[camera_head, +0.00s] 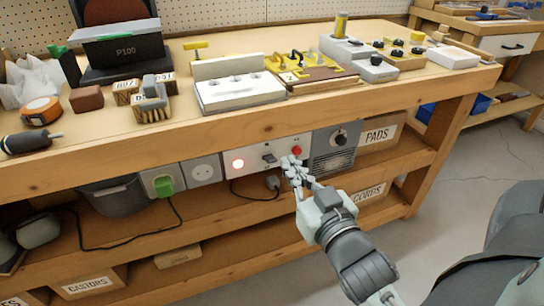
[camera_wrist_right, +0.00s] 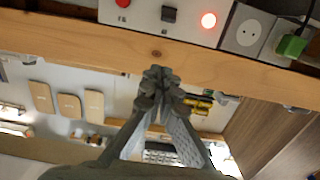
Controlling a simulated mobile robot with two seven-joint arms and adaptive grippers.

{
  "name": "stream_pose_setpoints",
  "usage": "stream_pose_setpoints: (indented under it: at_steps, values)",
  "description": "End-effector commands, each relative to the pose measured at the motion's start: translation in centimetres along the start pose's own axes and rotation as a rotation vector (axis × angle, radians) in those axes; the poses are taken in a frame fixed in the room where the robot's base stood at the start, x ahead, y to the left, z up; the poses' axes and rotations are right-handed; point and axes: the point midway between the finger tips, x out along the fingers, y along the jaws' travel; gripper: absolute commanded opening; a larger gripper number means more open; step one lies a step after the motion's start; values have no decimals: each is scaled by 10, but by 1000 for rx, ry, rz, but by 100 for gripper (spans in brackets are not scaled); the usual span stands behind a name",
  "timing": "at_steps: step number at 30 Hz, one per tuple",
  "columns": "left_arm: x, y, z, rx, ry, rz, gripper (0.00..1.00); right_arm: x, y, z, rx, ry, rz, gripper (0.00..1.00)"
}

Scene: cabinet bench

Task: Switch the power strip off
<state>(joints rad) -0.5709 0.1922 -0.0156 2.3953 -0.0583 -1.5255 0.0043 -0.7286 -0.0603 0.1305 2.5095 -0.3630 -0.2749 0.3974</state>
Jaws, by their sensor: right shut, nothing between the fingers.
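The power strip (camera_head: 216,177) is a light grey row of panels under the bench top's front edge. It carries a glowing red lamp (camera_head: 238,163), a dark rocker switch (camera_head: 269,158) and a red button (camera_head: 297,150). In the right wrist view the lamp (camera_wrist_right: 209,19), switch (camera_wrist_right: 168,14) and button (camera_wrist_right: 123,3) show at the top. My right gripper (camera_head: 291,165) is shut and empty, just right of the switch and below the red button. In the right wrist view its fingertips (camera_wrist_right: 158,75) appear apart from the switch. My left gripper is not in view.
A green plug (camera_head: 164,186) sits in a socket at left, its black cable hanging down. A grey panel with a black knob (camera_head: 340,138) is at right. The bench top (camera_head: 200,120) holds tools and blocks. Lower shelves hold labelled boxes (camera_head: 377,134).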

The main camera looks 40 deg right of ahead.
Motion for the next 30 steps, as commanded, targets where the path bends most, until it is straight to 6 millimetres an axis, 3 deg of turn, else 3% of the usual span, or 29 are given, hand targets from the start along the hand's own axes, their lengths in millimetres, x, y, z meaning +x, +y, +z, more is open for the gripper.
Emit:
stream_pose_setpoints:
  at_steps: [8, 15, 23, 24, 30]
  values:
    - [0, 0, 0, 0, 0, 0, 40, 10, -1, 1, 0, 1, -2, 0]
    - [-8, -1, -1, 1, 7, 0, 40, 54, 0, -2, -3, 2, -1, 0]
    - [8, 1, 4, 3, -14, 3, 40, 102, 0, 0, -3, 0, 0, 0]
    - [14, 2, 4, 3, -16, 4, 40, 101, 0, 8, -1, -6, 1, 0]
    - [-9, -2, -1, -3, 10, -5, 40, 90, 0, 32, 1, -5, 1, 0]
